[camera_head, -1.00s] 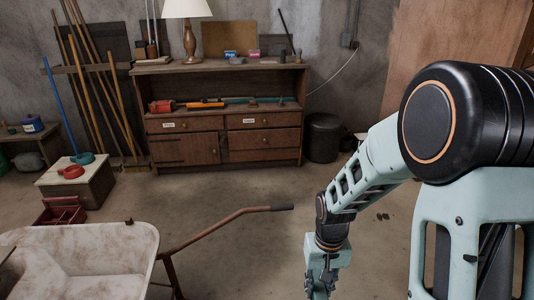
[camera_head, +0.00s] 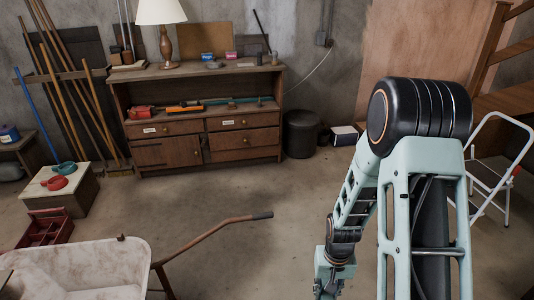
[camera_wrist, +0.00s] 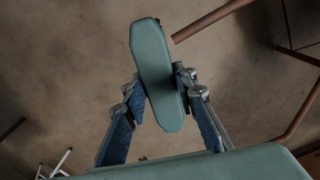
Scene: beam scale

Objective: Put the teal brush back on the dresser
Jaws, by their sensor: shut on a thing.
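The teal brush (camera_wrist: 157,75) is a flat, elongated block in the wrist view. My gripper (camera_wrist: 157,88) is shut on it, one blue-padded finger on each side, and holds it tilted above the concrete floor. The brush is not visible in the head view, where my wrist (camera_head: 333,270) runs down to the bottom edge. The dresser (camera_head: 168,153) is brown wood against the back wall, left of my arm. It has drawers and doors below, an open shelf with several tools, and a top board (camera_head: 235,70). My gripper is well in front of it.
A wheelbarrow (camera_head: 85,275) with a long handle (camera_head: 215,226) stands at the lower left. A white stepladder (camera_head: 497,180) is at the right. A lamp (camera_head: 165,30) stands on the dresser's top. A dark bin (camera_head: 301,134) is beside it. Floor before the dresser is clear.

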